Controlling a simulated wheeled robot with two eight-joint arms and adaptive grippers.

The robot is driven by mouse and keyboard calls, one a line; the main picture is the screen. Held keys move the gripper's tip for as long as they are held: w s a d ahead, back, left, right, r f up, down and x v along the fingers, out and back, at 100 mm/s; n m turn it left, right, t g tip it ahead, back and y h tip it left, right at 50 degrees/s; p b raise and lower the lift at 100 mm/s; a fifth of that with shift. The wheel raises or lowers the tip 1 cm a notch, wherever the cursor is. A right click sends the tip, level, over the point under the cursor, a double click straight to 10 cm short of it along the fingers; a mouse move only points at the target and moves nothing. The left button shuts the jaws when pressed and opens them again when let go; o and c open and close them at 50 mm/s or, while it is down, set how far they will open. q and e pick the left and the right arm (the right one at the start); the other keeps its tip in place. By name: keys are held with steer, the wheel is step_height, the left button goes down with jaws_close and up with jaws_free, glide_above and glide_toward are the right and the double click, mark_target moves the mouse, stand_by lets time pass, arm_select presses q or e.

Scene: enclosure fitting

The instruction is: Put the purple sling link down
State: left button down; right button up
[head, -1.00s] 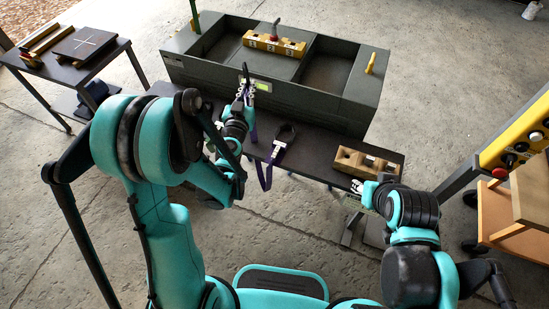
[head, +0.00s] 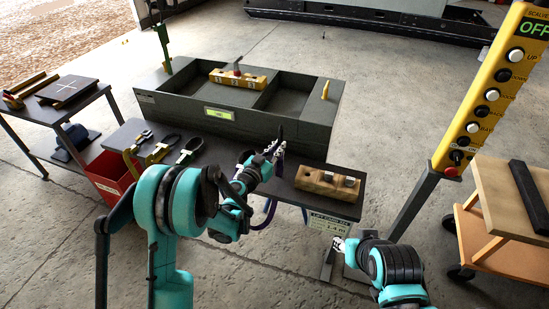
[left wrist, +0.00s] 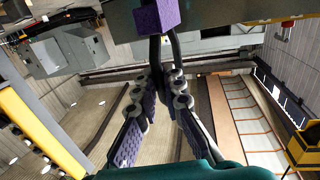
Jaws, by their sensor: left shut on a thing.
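The purple sling link shows in the left wrist view as a purple block (left wrist: 155,15) at the tips of my left gripper (left wrist: 163,42), which is shut on it. In the head view my left gripper (head: 279,147) is over the grey table (head: 225,150), near the front wall of the large tray. A purple strap (head: 268,214) hangs in a curve below the table's front edge, partly behind my left arm. The fingers hide most of the link, and I cannot tell whether it touches the table. My right gripper (head: 341,246) is low in front of the table; its jaw opening is unclear.
A wooden block (head: 318,184) sits at the right. A red bin (head: 108,178) stands left; a yellow control panel (head: 490,90) stands right.

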mark_target(279, 163)
arm_select(q)
steer(key=w+f, duration=0.2)
steer(key=w, duration=0.1)
steer(key=shift+d+b, duration=0.15)
steer(key=shift+b, duration=0.2)
step_height(279, 163, down, 4)
steer(key=shift+r+b, duration=0.1)
steer(key=shift+b, duration=1)
steer(key=shift+s+r, duration=0.1)
steer(key=c, duration=1.6)
jaws_free()
steer(key=shift+c, duration=0.2)
